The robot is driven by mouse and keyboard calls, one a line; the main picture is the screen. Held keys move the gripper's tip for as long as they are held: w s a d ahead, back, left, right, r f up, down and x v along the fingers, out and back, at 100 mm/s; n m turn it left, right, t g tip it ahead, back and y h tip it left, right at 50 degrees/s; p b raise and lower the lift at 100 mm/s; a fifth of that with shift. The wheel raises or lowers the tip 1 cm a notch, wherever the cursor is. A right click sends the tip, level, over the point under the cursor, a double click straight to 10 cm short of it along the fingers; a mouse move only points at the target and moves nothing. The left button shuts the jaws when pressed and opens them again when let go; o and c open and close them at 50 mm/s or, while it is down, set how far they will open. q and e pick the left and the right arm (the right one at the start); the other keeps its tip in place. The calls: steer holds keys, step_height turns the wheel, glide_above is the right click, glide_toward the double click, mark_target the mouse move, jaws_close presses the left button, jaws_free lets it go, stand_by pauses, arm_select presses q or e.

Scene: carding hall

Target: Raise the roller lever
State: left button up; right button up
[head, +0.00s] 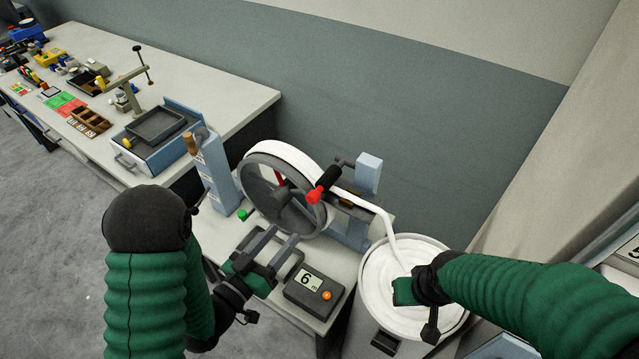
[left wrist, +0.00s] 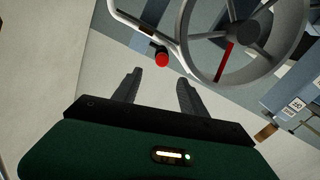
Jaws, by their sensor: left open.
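The roller lever, with a black roller and a red end knob (head: 314,195), sits by the right rim of the large grey wheel (head: 285,198), on a bracket with a light blue block. In the left wrist view its red knob (left wrist: 162,59) lies beyond my fingertips, apart from them. My left gripper (head: 276,236) is open and empty, below and left of the knob, in front of the wheel. Its two fingers (left wrist: 158,74) show spread in the left wrist view. My right gripper (head: 408,289) is over the white can at the right; its fingers are hidden.
A white sliver band runs over the wheel and down into the round can (head: 364,279). A display box (head: 314,292) reading 6 with an orange button stands right of my left gripper. A blue-grey post (head: 211,172) stands left of the wheel. A long bench (head: 215,95) holds trays and tools.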

arm_select(q)
steer(key=p, duration=0.2)
glide_toward(317, 193)
steer(key=w, duration=0.1)
steer(key=w+d+f, duration=0.1)
steer(key=w, duration=0.2)
steer(key=shift+w+d+f, duration=0.15)
steer(key=shift+w+d, duration=0.1)
steer(key=shift+d, duration=0.15)
steer(key=p+x, duration=0.1)
steer(key=x, duration=0.5)
steer(key=shift+w+d, duration=0.1)
steer(key=shift+d, duration=0.25)
steer(key=shift+w+d+f, duration=0.15)
steer(key=shift+w, duration=0.25)
steer(key=c, duration=0.5)
jaws_close()
steer(key=shift+p, duration=0.3)
